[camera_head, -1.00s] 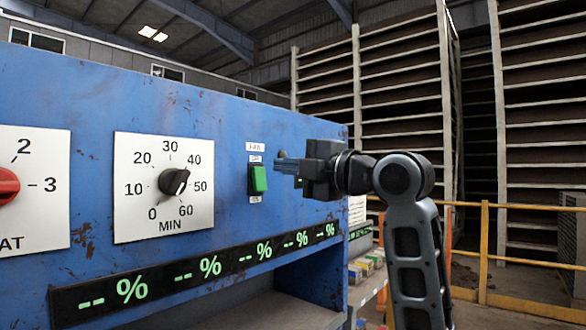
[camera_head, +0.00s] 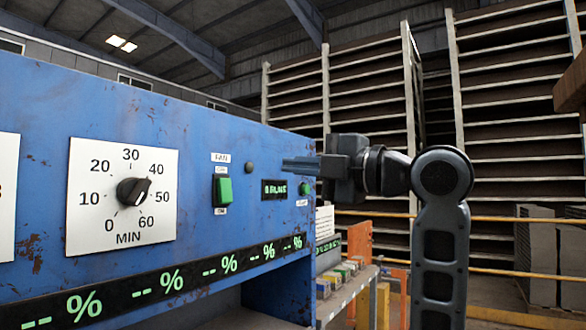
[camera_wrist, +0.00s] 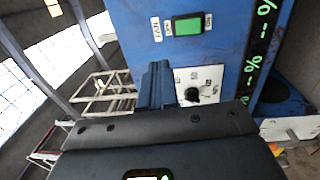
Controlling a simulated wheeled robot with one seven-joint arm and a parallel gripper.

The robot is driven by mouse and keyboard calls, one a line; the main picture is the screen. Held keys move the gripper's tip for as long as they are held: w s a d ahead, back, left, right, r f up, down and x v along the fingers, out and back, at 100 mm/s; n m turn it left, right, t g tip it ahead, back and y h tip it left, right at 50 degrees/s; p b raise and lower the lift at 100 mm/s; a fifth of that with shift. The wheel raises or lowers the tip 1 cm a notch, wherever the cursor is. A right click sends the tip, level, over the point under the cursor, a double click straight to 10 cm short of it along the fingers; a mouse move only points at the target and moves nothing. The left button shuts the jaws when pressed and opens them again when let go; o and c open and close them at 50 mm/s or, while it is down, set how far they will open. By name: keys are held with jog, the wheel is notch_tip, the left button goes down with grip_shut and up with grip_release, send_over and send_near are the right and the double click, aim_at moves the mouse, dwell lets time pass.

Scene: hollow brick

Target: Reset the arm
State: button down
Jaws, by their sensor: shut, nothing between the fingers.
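My gripper (camera_head: 300,166) is shut and empty. In the head view it points left, in front of the right part of the blue control panel (camera_head: 60,90). Its fingertips appear beside a small dark display (camera_head: 273,189), and I cannot tell how far they are from the panel. The wrist view shows my gripper's closed fingers (camera_wrist: 156,85) pointing up the picture. A green rocker switch (camera_head: 222,191) labelled FAN is on the panel left of the fingers; it also shows in the wrist view (camera_wrist: 187,26).
A timer dial (camera_head: 133,191) marked in minutes is on the panel's left. A strip of green percent readouts (camera_head: 172,280) runs below. At right are a shelf with coloured blocks (camera_head: 335,280), yellow rails (camera_head: 520,219) and tall racks (camera_head: 375,90). Open air surrounds my arm's right side.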

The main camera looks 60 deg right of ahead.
dwell(0.4)
jog(key=a+f+m+h, duration=0.1)
jog(key=a+f+m, duration=0.35)
jog(key=f, duration=0.65)
jog(key=s+a+f+m+g+h, duration=0.1)
jog(key=a+f+m, duration=0.35)
jog(key=f, duration=0.75)
jog(key=a+f+m+h, duration=0.1)
jog(key=a+f+m, duration=0.1)
jog(key=f+m, duration=0.7)
jog(key=s+a+f+g, duration=0.2)
jog(key=s+a+f, duration=0.4)
jog(key=s+f, duration=0.6)
jog(key=s+a+f+y, duration=0.1)
jog(key=s+a, duration=0.1)
jog(key=s, duration=0.6)
jog(key=s+a+g+y, duration=0.1)
jog(key=s+a, duration=0.1)
jog(key=s, duration=0.6)
jog(key=shift+f, duration=0.35)
